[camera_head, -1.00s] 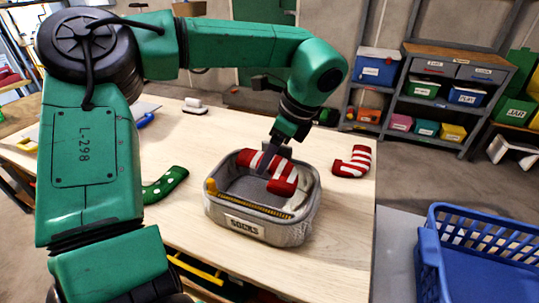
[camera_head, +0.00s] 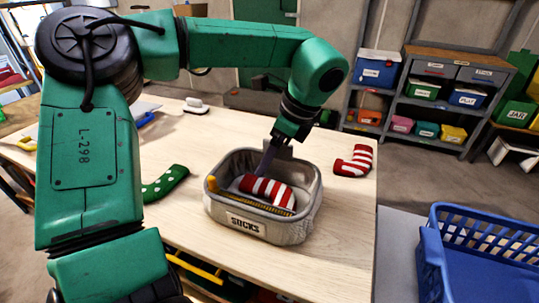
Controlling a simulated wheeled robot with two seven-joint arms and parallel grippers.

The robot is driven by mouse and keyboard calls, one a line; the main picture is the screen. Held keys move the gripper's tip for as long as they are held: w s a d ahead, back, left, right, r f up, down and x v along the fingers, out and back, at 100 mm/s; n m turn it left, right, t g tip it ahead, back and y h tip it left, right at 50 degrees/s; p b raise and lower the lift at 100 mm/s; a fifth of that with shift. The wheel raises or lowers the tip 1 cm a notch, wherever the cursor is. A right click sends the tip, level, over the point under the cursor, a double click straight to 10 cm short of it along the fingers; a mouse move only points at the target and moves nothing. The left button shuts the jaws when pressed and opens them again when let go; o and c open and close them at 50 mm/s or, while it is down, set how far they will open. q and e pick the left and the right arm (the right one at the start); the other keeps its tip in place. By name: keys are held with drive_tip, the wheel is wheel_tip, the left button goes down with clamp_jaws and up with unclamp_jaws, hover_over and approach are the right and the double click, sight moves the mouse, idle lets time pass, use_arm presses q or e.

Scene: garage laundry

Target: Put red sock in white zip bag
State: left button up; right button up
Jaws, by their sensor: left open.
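The light grey-white zip bag (camera_head: 272,232), labelled "SOCKS", stands open on the table, with a yellow zip along its front rim. A red-and-white striped sock (camera_head: 262,189) lies inside it. A second red-and-white striped sock (camera_head: 353,162) lies on the table just right of the bag. My left gripper (camera_head: 269,160) is open at the back of the bag, just behind and above the sock inside. Its fingertips are partly hidden. My right gripper is out of view.
A green dotted sock (camera_head: 165,184) lies left of the bag. A white brush-like object (camera_head: 196,106) lies farther back on the wooden table (camera_head: 330,240). A blue basket (camera_head: 480,250) stands at the lower right, and shelves (camera_head: 440,95) with bins stand behind.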

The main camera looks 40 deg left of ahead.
use_arm(q)
drive_tip(key=shift+w+r+p, duration=0.1)
drive_tip(key=shift+r+p, duration=0.55)
drive_tip(key=shift+p, duration=0.4)
drive_tip(key=v, duration=0.2)
drive_tip(key=b+v, duration=0.1)
drive_tip(key=v, duration=0.2)
drive_tip(key=shift+w, duration=0.25)
drive_tip(key=p+v, duration=0.1)
drive_tip(key=v, duration=0.5)
drive_tip(key=shift+r, duration=0.2)
